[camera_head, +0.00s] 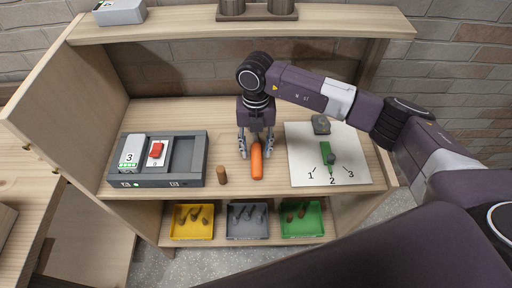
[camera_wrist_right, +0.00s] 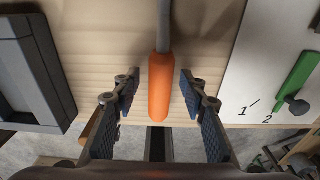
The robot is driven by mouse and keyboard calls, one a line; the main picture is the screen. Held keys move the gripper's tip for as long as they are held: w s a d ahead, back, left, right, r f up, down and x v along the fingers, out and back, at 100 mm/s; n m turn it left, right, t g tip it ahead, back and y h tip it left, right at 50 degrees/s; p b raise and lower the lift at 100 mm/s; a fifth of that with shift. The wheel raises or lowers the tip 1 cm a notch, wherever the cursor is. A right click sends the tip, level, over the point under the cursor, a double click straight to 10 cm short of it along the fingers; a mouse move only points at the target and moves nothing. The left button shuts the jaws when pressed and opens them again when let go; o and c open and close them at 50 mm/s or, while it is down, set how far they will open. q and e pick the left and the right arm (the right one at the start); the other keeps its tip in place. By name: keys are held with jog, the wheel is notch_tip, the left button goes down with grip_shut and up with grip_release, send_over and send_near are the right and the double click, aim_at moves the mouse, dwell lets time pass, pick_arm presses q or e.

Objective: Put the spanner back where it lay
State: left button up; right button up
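A tool with an orange handle (camera_head: 257,162) and a grey shaft lies on the wooden worktop, its handle towards the front edge. It may be the spanner; its far end is hidden behind my right gripper. In the right wrist view the orange handle (camera_wrist_right: 159,92) is upright in the middle, its shaft running up out of the picture. My right gripper (camera_head: 256,148) is over the tool from the back. Its two fingers are apart, one on each side of the handle, with a gap visible on both sides in the wrist view. My left gripper is not in view.
A grey tray (camera_head: 157,182) with compartments and a small wooden cylinder (camera_head: 222,175) stand left. A white board (camera_head: 300,145) marked 1, 2, 3, with a green pointer (camera_head: 328,158) and a grey lump (camera_head: 320,124), lies right. Yellow, grey and green bins sit on the shelf below.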

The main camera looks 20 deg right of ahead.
aim_at(256, 147)
jog(key=shift+r, duration=0.2)
jog(key=shift+w+r, duration=0.1)
jog(key=shift+r, duration=0.2)
notch_tip(256, 147, up, 11)
jog(key=b, duration=0.3)
jog(key=shift+w+d+r, duration=0.15)
jog(key=shift+w+r, duration=0.05)
jog(key=shift+w, duration=0.2)
